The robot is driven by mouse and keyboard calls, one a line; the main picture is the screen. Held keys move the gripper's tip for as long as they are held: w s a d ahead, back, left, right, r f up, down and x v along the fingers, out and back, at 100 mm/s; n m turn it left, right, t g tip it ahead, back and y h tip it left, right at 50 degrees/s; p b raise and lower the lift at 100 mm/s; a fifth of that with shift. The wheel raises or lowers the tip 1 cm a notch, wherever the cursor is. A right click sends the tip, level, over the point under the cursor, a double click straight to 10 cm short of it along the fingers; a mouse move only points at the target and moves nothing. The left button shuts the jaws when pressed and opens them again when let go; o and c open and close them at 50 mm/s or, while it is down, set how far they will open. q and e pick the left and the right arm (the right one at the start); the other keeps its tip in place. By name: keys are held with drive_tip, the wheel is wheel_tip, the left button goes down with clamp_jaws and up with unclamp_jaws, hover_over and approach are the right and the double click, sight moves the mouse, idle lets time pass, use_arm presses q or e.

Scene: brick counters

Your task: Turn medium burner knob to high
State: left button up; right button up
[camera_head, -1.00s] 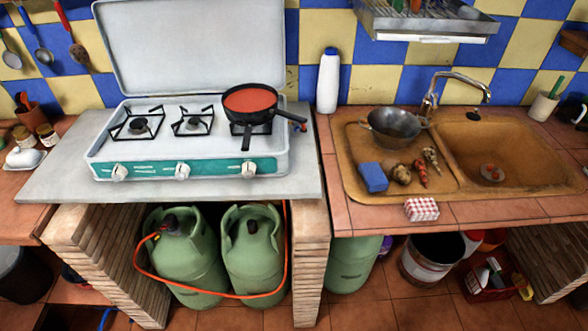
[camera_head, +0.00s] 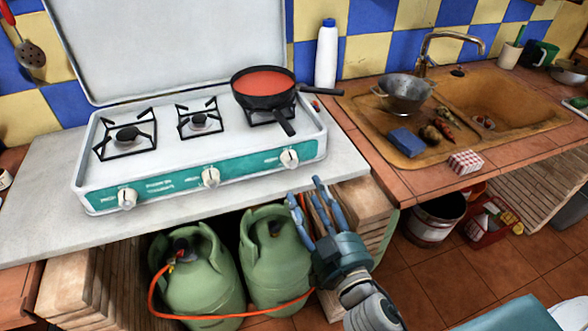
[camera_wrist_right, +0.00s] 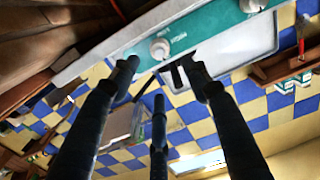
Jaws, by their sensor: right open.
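The white stove (camera_head: 160,215) has a green front panel with three white knobs: left (camera_head: 127,198), middle (camera_head: 210,177) and right (camera_head: 289,158). Panel labels are too small to read in the head view. My right gripper (camera_head: 308,192) is open and empty, its fingers pointing up, just in front of the counter edge and below the right knob. In the right wrist view, the gripper (camera_wrist_right: 160,80) has its fingers spread, with one knob (camera_wrist_right: 160,48) beyond the fingertips, apart from them. Another knob (camera_wrist_right: 252,5) shows at the top. My left gripper is out of view.
A black pan (camera_head: 264,90) with red contents sits on the right burner, its handle reaching toward the front. The raised stove lid (camera_head: 165,45) stands behind. Green gas bottles (camera_head: 275,250) with an orange hose stand below the counter.

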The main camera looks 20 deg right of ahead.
sight(293, 165)
drive_tip(key=w+p, duration=0.1)
drive_tip(key=w, duration=0.3)
drive_tip(key=w+p, duration=0.1)
drive_tip(key=w, duration=0.4)
drive_tip(key=shift+w+a+r, duration=0.1)
drive_tip(key=shift+w+a, duration=0.1)
drive_tip(key=shift+w+p, duration=0.35)
drive_tip(key=shift+w, duration=0.25)
drive_tip(key=c, duration=1.1)
